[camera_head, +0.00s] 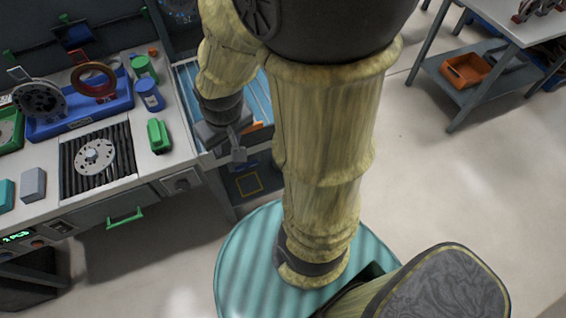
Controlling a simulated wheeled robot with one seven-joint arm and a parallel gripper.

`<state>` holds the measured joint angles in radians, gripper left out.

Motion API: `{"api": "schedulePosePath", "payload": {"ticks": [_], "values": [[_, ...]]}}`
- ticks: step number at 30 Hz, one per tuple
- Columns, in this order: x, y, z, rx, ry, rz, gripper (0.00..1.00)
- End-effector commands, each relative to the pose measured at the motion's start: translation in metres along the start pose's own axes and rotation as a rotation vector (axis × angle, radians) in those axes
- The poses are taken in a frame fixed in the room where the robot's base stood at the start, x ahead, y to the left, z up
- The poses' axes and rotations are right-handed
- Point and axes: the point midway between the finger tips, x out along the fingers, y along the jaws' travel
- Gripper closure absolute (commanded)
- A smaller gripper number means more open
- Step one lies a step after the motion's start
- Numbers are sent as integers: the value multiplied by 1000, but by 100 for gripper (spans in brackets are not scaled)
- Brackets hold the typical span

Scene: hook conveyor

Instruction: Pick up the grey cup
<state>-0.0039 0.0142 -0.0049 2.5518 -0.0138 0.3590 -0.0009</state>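A small grey object (33,184) stands on the workbench at the left, beside the black ribbed plate. It looks boxy, and I cannot tell whether it is the grey cup. No other clearly grey cup shows. My gripper (238,152) points down near the bench's right side, in front of a blue-lined tray or recess. It is well to the right of the grey object and apart from it. The fingers are small and dark, and I cannot tell whether they are open or shut.
A teal object (5,194) stands left of the grey one. A black ribbed plate (115,176) bears a metal disc. A blue tray (62,125) holds round parts. Blue (149,96) and green (143,68) containers and a green block (158,136) stand near.

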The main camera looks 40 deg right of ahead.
Motion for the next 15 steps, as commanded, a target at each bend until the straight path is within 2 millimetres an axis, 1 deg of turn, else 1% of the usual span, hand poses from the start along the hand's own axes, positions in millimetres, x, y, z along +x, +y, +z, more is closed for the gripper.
{"api": "schedulePosePath", "payload": {"ticks": [1, 15], "values": [[21, 0, 4, -8, -10, 3, 66], [166, 13, 29, -114, -138, 51, 66]]}}
